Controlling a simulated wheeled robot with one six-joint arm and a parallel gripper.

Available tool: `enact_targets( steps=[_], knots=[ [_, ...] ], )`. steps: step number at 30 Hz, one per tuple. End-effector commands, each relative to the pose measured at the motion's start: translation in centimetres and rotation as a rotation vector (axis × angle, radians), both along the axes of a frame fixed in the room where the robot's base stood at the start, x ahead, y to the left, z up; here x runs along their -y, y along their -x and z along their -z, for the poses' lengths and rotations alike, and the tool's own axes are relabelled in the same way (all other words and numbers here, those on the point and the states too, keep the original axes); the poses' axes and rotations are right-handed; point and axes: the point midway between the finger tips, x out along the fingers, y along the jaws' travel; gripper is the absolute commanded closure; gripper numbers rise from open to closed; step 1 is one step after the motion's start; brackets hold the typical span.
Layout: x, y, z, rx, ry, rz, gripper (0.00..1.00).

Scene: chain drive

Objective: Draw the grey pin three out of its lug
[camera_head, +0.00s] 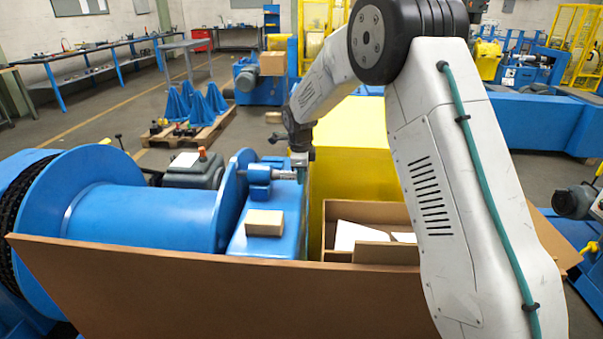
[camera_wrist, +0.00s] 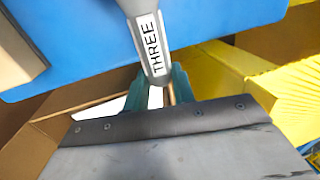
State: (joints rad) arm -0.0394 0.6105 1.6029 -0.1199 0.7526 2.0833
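Grey pin three (camera_wrist: 150,40) shows in the wrist view as a grey rod with a white label reading THREE. It runs from the top edge down to my gripper. In the head view the pin (camera_head: 285,174) sticks out to the right of the blue lug (camera_head: 258,174) on the blue housing. My gripper (camera_head: 300,160) is at the pin's outer end. In the wrist view the teal fingers of my gripper (camera_wrist: 160,88) lie on either side of that end. I see no clear gap beside the pin, but cannot tell whether they press on it.
A tan block (camera_head: 265,223) lies on the blue housing (camera_head: 285,205), near the lug. A cardboard box (camera_head: 328,215) with white pieces stands to the right, against a yellow block (camera_head: 355,140). A large blue drum (camera_head: 145,215) is at left. A brown panel (camera_head: 210,300) crosses the foreground.

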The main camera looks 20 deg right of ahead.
Motion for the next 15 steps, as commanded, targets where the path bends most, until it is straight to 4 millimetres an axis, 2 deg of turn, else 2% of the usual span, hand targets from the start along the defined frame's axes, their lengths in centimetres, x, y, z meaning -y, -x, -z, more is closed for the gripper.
enact_targets(
  steps=[1, 2, 8, 15],
  knots=[
    [0.0, 0.0, 0.0, 0.0, 0.0, 0.0, 0.94],
    [0.0, 0.0, 0.0, 0.0, 0.0, 0.0, 1.0],
    [0.2, 0.1, 0.0, 0.0, 0.0, 0.001, 1.0],
    [1.4, 0.6, 0.0, -0.002, 0.0, 0.001, 1.0]
  ],
)
